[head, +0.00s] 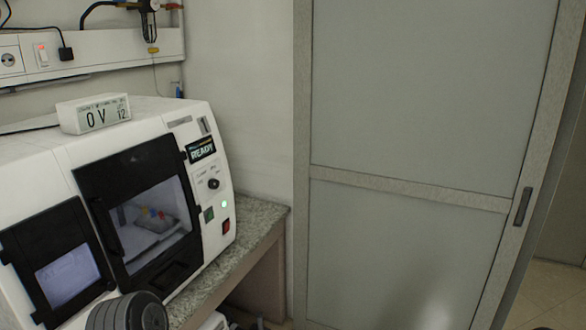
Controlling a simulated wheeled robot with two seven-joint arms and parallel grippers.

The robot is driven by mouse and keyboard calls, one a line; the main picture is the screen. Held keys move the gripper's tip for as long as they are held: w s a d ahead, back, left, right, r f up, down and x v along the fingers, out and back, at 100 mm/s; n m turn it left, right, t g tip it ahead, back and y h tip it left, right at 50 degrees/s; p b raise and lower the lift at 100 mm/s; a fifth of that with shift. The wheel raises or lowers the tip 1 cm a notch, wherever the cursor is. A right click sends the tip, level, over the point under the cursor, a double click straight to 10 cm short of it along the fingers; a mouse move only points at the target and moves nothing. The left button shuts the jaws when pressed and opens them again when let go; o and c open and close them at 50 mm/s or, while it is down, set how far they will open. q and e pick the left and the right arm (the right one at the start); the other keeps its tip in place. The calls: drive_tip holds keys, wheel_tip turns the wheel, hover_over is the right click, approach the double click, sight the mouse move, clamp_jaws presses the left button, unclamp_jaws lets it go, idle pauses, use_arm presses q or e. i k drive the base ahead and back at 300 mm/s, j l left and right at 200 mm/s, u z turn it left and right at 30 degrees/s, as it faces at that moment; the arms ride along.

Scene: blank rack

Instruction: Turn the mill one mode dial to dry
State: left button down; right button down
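A white milling machine (222,140) stands on a counter at the left of the head view. Its front panel carries a small dark round dial (213,184), with small labels above it that are too small to read. The dial's pointer direction is hard to tell. A screen (201,149) above the dial reads "READY". Below are a lit green light (224,204), a green button (209,214) and a red switch (226,226). No label naming the mill is legible. Neither of my grippers is in view.
The mill's dark-framed window door (133,160) is closed. A small display box (94,113) sits on top of the mill. The speckled counter (255,214) ends just right of the mill. A large sliding door (420,110) fills the right side.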

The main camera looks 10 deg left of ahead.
sight(214, 183)
drive_tip(key=i+l+u, duration=0.15)
drive_tip(key=i+l, duration=0.25)
drive_tip(key=i+l+u, duration=0.15)
drive_tip(key=i+l, duration=0.25)
drive_tip(key=i+l+u, duration=0.15)
drive_tip(key=i+l, duration=0.25)
drive_tip(key=i+l+u, duration=0.15)
drive_tip(key=i+l, duration=0.2)
drive_tip(key=l, duration=0.3)
